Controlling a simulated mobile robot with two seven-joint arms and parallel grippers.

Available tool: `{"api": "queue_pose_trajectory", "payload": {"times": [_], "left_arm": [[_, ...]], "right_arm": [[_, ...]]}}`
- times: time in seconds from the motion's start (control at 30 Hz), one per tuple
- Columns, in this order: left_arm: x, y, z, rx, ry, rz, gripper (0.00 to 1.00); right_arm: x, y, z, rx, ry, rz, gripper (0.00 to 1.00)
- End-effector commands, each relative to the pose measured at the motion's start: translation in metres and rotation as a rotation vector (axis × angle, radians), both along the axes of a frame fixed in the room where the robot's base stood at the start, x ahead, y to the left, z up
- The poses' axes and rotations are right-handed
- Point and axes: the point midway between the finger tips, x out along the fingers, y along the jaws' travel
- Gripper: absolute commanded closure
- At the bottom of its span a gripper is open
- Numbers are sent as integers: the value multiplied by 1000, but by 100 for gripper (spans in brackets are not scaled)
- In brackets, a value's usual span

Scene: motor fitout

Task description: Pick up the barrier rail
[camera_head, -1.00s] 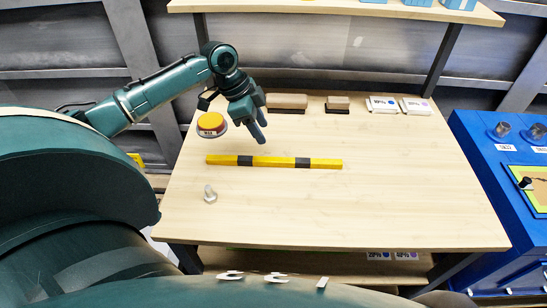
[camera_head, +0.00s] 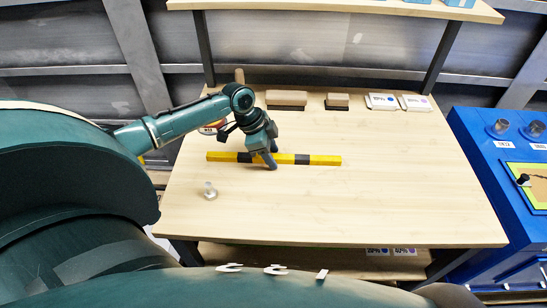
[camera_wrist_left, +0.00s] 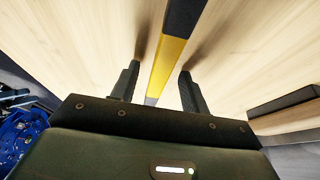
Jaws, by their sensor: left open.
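The barrier rail (camera_head: 325,160) is a long yellow bar with black bands, lying flat across the middle of the wooden table. My left gripper (camera_head: 270,161) is over the rail near its middle and hides part of it. In the left wrist view, the rail (camera_wrist_left: 168,65) runs between the two black fingers of my open left gripper (camera_wrist_left: 160,88). A visible gap shows on each side, and the gripper is not closed on it. My right gripper is not in view.
A clear bolt-like piece (camera_head: 210,190) stands on the table at front left. The red and yellow button (camera_head: 210,127) is partly behind my arm. Brown blocks (camera_head: 287,98) and white cards (camera_head: 382,102) line the back. A blue bench (camera_head: 480,180) stands at right. The table's right side is clear.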

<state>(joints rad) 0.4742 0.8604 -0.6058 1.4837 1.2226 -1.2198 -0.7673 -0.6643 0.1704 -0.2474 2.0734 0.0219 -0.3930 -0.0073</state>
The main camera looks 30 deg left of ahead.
Motion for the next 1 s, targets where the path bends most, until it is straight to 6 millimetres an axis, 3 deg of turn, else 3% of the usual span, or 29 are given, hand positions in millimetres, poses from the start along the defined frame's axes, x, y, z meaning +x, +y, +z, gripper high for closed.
{"api": "queue_pose_trajectory", "payload": {"times": [0.07,0.6,1.0], "left_arm": [[0,0,0,0,0,0,56],[0,0,1,0,0,0,100],[1,0,7,0,-3,-1,100]], "right_arm": [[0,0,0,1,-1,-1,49],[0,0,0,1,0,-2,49],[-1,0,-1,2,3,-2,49]]}}
